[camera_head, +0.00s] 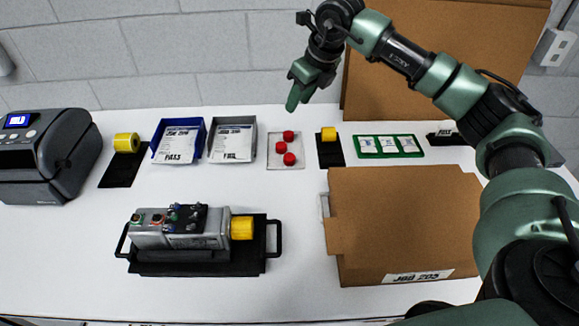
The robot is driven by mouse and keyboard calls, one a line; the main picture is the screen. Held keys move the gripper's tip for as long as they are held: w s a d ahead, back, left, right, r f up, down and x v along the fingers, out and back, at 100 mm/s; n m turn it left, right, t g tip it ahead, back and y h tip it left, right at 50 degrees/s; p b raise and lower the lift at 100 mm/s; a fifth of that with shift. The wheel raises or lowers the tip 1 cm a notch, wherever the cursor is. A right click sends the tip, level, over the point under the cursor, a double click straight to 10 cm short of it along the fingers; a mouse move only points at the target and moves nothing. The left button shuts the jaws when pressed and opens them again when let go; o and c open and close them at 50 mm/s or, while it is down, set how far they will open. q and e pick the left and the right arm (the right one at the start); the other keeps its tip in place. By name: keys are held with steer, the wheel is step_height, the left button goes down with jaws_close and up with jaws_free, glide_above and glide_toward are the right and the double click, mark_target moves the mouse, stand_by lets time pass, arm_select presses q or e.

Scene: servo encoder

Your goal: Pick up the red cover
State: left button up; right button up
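Three small red covers sit on a light square tray (273,160) at the back middle of the table. One red cover (288,135) is at the back, one red cover (281,147) is in the middle, and one red cover (289,159) is nearest the front. My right gripper (293,100) hangs in the air above and behind the tray, apart from the covers. Its fingers point down and are seen from the side, so their gap is hidden. I see nothing held in it. My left gripper is out of view.
A servo unit (180,238) with a yellow cap rests on a black handled tray (200,268). A blue bin (160,150) and a grey bin (231,157) stand left of the covers. A cardboard box (400,220) fills the right front. A printer (40,165) stands far left.

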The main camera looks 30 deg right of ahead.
steer(key=b, duration=1.1)
glide_toward(289, 156)
steer(key=shift+p+x, duration=0.6)
steer(key=shift+x, duration=3.7)
jaws_close()
